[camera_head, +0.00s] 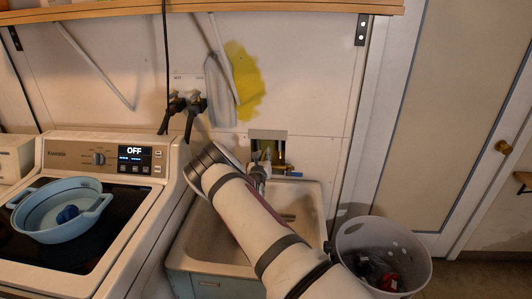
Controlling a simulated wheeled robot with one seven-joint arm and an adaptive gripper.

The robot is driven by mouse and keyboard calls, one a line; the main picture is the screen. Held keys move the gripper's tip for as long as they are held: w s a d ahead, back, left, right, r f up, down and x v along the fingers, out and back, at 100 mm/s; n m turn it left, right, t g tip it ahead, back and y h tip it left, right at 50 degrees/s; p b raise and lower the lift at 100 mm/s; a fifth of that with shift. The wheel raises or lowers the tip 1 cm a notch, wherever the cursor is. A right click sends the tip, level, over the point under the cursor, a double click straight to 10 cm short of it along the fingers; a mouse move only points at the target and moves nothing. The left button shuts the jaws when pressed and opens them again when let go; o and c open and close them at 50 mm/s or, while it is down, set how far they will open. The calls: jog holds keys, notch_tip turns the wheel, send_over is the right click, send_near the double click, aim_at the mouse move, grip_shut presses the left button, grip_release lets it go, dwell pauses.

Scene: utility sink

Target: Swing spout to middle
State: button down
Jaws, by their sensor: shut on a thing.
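The utility sink (305,232) has a pale basin and stands in the middle of the view against the wall.
A washer (100,160) with a light blue tub (60,212) on its lid stands left. A white bin (385,250) with dark and red items stands right of the sink. Hoses and valves (186,105) are on the wall behind. A wooden shelf (200,10) runs above.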

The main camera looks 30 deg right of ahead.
jog(key=shift+s+d+n+t+y+p, duration=0.2)
jog(key=shift+n+t+y+p, duration=0.1)
jog(key=shift+n+y+p, duration=0.1)
jog(key=shift+r, duration=0.1)
jog(key=c, duration=1.5)
grip_release()
jog(key=shift+w, duration=0.1)
jog(key=v, duration=1.2)
